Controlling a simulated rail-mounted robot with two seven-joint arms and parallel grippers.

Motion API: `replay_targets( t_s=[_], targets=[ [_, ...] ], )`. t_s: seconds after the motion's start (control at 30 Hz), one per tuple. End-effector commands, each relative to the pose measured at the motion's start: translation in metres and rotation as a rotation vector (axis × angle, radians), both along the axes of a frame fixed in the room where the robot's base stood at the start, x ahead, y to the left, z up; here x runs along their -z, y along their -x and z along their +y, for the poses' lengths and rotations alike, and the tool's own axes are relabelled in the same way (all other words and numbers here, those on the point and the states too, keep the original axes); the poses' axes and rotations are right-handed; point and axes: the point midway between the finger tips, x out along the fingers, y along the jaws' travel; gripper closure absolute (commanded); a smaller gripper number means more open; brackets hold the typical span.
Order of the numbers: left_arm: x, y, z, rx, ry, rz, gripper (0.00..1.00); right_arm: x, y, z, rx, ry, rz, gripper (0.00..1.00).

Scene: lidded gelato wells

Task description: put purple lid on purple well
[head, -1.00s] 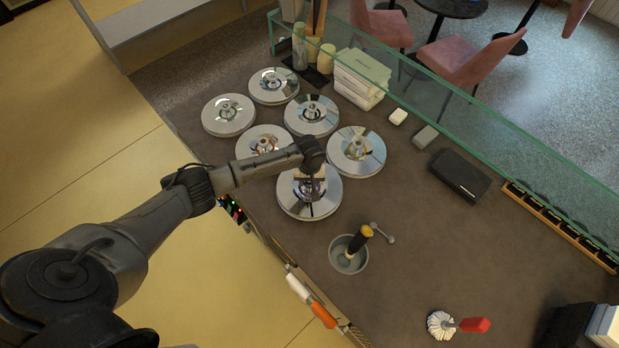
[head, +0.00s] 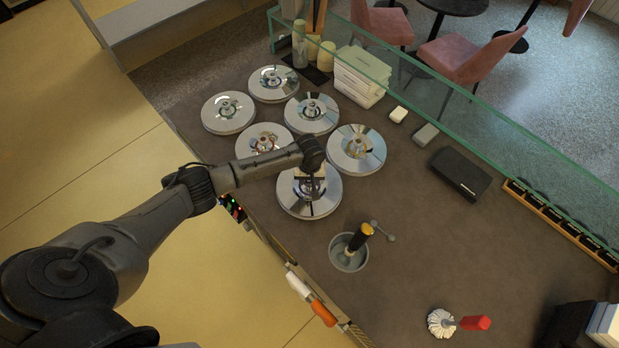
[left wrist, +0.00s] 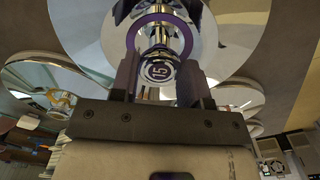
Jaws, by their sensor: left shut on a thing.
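My left gripper (head: 309,176) is over the nearest shiny round lid (head: 322,204) in the head view. In the left wrist view my left gripper (left wrist: 158,82) is shut on the upright knob of this lid (left wrist: 222,40). Purple rings and a round tag with a number show around the knob, so it is the purple lid. The lid covers the round place beneath it at the front of the group. I cannot tell whether it rests there or is slightly raised. No purple well opening shows. My right gripper is not in view.
Several other silver lids, such as the right one (head: 371,158) and the left one (head: 229,120), sit close by. A grey dipper bowl (head: 346,259) with a yellow-topped scoop stands in front. A glass guard (head: 470,117) runs along the far edge. Bare counter (head: 420,235) lies to the right.

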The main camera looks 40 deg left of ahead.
Motion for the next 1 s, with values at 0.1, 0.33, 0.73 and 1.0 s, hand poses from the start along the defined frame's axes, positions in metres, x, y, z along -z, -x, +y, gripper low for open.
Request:
replay_targets(
  t_s=[0.1, 0.33, 0.73, 1.0],
  targets=[
    [0.002, 0.000, 0.000, 0.000, 0.001, -0.001, 0.91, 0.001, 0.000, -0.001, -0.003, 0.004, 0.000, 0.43],
    [0.005, 0.000, 0.000, 0.000, 0.000, -0.001, 0.91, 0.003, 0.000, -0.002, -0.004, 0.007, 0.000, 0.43],
    [0.011, 0.000, 0.000, 0.000, 0.000, -0.001, 0.91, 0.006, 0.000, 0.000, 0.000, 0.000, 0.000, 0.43],
    [0.015, 0.000, 0.000, 0.000, 0.000, -0.001, 0.91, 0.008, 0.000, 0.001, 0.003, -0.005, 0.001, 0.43]
  ],
)
